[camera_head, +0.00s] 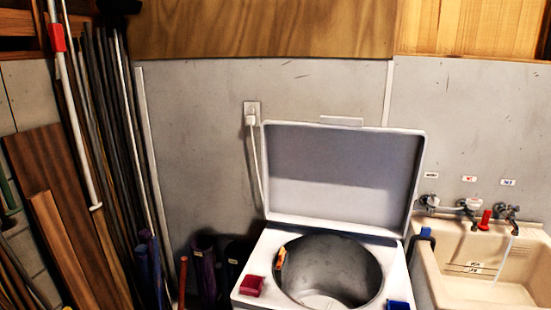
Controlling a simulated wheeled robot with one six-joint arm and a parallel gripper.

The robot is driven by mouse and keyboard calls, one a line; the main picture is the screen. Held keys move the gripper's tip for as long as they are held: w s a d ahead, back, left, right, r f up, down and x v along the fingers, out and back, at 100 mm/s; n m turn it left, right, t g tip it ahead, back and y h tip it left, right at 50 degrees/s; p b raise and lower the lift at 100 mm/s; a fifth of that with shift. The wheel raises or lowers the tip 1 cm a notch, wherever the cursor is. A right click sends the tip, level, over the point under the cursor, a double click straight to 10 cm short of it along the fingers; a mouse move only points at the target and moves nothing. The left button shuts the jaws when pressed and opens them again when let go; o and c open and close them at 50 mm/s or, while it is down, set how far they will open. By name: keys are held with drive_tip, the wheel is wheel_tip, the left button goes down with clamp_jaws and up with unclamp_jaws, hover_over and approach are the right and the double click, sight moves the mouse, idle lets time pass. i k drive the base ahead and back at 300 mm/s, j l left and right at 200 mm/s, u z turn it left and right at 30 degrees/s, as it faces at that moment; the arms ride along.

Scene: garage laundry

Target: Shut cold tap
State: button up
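Several taps are mounted on the grey wall above a cream sink (433,275) at the right. The rightmost tap (508,211) sits below a label with blue marks (508,182), which looks like the cold one; the lettering is too small to read. A thin pale streak (505,260) runs down from it into the sink and looks like running water. The middle tap (468,206) sits below a label with red marks (469,179). The left tap (430,201) sits below a white label (431,175). My gripper is not in view.
An open white top-loading washer (255,280) with raised lid (340,175) stands left of the sink. A red box (251,285) and blue box (398,305) lie on its rim. A red object (485,220) stands near the taps. Poles and boards (75,245) lean at the left.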

sight(511, 208)
drive_tip(key=z, duration=1.4)
drive_tip(key=i+l+u, duration=0.1)
drive_tip(key=i+l, duration=0.4)
drive_tip(key=l, duration=0.15)
drive_tip(key=i+l+u, duration=0.25)
drive_tip(key=i+l, duration=0.25)
drive_tip(key=l, duration=0.25)
drive_tip(key=i+l+u, duration=0.1)
drive_tip(key=l, duration=0.25)
drive_tip(key=i+l, duration=0.3)
drive_tip(key=l, duration=0.15)
drive_tip(key=j+u, duration=0.05)
